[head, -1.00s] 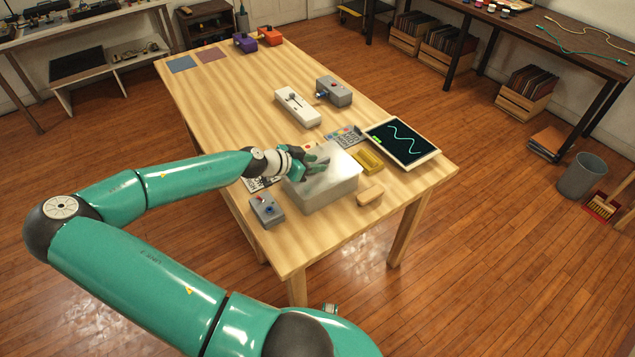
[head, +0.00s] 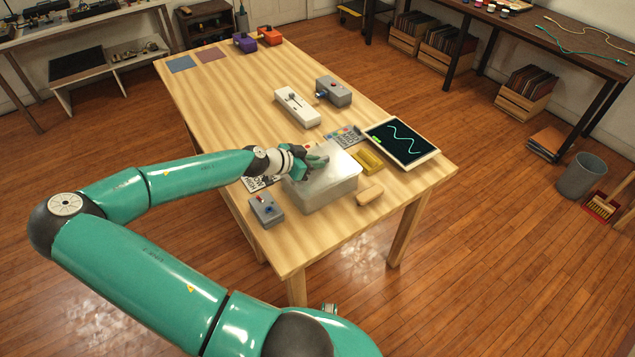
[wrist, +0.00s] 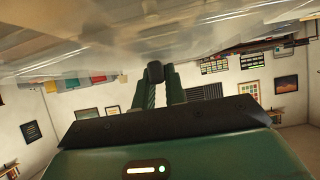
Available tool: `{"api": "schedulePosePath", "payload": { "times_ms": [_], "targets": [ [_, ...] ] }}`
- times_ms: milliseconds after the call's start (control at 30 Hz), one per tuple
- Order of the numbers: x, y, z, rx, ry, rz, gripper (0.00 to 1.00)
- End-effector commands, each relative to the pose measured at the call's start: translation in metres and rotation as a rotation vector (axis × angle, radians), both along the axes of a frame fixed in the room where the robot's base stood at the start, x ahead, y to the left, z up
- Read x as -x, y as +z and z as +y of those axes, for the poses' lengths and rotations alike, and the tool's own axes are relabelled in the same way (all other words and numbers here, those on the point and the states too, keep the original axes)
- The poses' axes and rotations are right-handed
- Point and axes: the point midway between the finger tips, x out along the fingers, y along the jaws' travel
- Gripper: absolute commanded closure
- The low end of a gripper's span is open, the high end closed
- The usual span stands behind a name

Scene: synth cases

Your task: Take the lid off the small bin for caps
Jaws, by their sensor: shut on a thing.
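A translucent plastic box (head: 325,191) stands near the front end of the wooden table; it appears to be the bin for caps. Its pale, see-through lid (head: 338,172) lies over the top in the head view. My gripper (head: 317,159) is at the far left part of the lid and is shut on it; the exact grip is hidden. In the wrist view, the gripper's fingers (wrist: 159,80) reach up to a broad clear surface (wrist: 150,35). Whether the lid is apart from the rim cannot be told.
A grey switch box (head: 266,209) is left of the bin. A tan block (head: 369,195), a yellow piece (head: 368,161) and a screen (head: 402,141) stand close on its right. A white device (head: 297,106) is farther back.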

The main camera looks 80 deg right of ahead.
Motion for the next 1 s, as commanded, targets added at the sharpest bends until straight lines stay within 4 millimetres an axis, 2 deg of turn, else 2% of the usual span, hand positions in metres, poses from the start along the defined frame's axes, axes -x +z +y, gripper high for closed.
{"api": "schedulePosePath", "payload": {
  "times_ms": [1000],
  "targets": [
    [0.0,0.028,0.0,0.001,0.0,-0.001,1.0]
  ]
}}
